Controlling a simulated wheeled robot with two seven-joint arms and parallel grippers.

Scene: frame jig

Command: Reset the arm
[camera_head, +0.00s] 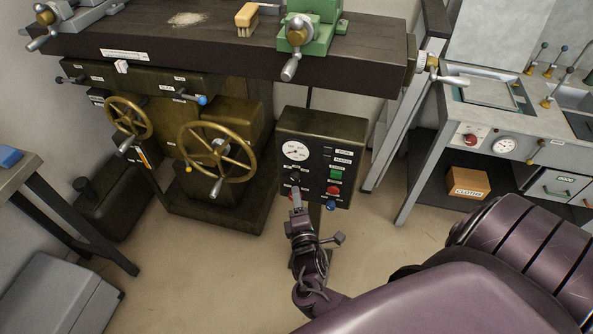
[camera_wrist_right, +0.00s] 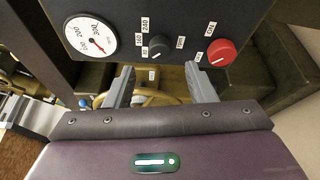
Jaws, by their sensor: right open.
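My right gripper (camera_head: 297,198) is in front of the dark control box (camera_head: 322,128), just below its round white gauge (camera_head: 295,151). In the right wrist view the two grey fingers of the gripper (camera_wrist_right: 162,86) are spread apart with nothing between them. I cannot tell whether the fingertips touch the panel. My left gripper is not in view.
A machine with brass handwheels (camera_head: 217,152) stands left of the box, under a dark worktop (camera_head: 180,35) with a brush (camera_head: 246,19). A grey bench (camera_head: 470,120) stands at right, a grey case (camera_head: 60,295) at lower left. Open floor (camera_head: 190,280) lies between.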

